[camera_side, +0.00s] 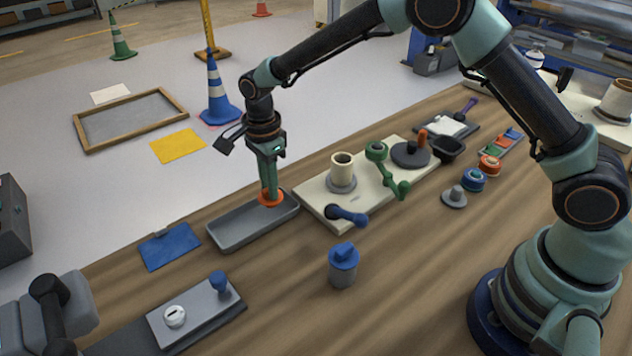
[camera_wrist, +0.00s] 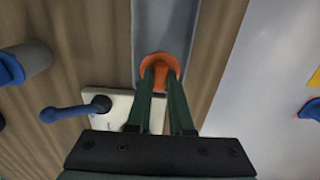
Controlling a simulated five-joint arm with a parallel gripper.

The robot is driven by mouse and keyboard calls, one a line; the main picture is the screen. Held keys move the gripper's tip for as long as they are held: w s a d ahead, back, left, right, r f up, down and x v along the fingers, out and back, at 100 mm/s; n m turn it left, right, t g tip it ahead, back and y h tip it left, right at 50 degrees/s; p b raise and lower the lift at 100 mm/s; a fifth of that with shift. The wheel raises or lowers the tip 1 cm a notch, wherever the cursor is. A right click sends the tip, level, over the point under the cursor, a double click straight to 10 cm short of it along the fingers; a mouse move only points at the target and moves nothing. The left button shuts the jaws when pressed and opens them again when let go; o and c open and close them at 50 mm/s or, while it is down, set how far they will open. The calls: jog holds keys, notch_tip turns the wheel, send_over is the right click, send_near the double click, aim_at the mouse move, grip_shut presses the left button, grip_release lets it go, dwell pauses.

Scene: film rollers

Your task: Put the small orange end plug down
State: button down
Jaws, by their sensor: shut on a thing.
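The small orange end plug (camera_side: 271,198) is between the fingertips of my gripper (camera_side: 269,188), and the gripper is shut on it. It is at the right end of a long grey tray (camera_side: 240,232); I cannot tell whether it touches the tray floor. In the wrist view the orange plug (camera_wrist: 160,64) shows its round flange and a stem between the two green fingers of my gripper (camera_wrist: 162,78). The grey tray (camera_wrist: 165,25) lies beyond and below it in that view.
A cream board (camera_side: 325,215) with a roller, a green crank and a blue-handled lever (camera_side: 346,215) stands right of the tray. A grey canister with a blue top (camera_side: 343,264) stands in front. Bare wood is free at front.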

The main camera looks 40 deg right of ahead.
jog(key=shift+f, duration=1.2)
jog(key=shift+f, duration=0.1)
jog(key=c, duration=0.8)
grip_release()
